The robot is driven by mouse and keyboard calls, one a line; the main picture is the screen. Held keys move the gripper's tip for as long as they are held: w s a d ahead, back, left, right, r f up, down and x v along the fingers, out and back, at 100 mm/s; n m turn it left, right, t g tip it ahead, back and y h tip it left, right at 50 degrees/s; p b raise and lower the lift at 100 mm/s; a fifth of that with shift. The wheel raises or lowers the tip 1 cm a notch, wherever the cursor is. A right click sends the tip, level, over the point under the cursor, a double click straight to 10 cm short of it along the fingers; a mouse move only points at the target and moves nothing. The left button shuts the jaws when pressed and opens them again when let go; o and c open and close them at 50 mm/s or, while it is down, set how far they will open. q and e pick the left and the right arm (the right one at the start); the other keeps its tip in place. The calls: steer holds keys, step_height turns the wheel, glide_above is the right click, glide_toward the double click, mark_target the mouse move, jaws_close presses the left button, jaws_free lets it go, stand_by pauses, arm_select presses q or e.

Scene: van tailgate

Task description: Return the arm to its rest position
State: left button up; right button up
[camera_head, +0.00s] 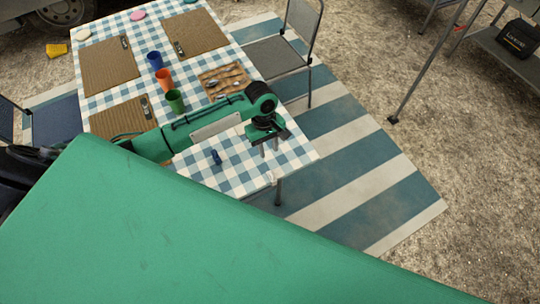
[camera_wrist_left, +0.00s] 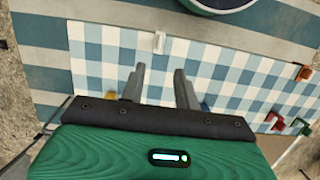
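My left arm (camera_head: 205,125) reaches out over the checked table (camera_head: 240,178). My left gripper (camera_head: 270,148) hangs above the near right part of the table with its fingers pointing down. Its two fingers also show in the left wrist view (camera_wrist_left: 159,78); they stand apart with nothing held between them. The checked cloth shows beyond them. My right gripper is not in view.
Blue (camera_head: 154,60), orange (camera_head: 163,79) and green (camera_head: 175,101) cups stand left of a brown cutlery mat (camera_head: 224,80). A small dark blue item (camera_head: 216,156) is near the arm. Woven placemats (camera_head: 195,33) lie farther back. A chair (camera_head: 285,55) stands right.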

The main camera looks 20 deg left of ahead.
arm_select(q)
steer(key=shift+r, duration=0.3)
steer(key=s+d+m+t+h, duration=0.1)
steer(key=s+d+m, duration=0.2)
steer(key=s+m, duration=0.15)
steer(key=s+d+m+t, duration=0.1)
steer(key=s+d+m, duration=0.2)
steer(key=s, duration=0.3)
steer(key=s+a+r+m+t+y, duration=0.25)
steer(key=s+a+r+m, duration=0.25)
steer(key=s+a, duration=0.45)
step_height(320, 180, down, 30)
steer(key=s+d, duration=0.1)
steer(key=s, duration=0.1)
steer(key=s+a+f+g, duration=0.1)
steer(key=s+f, duration=0.8)
steer(key=f, duration=0.1)
steer(key=s+a+f+g, duration=0.1)
steer(key=s+a+f, duration=0.1)
steer(key=s+f, duration=0.8)
steer(key=shift+s+a+f, duration=0.25)
steer(key=shift+f, duration=0.05)
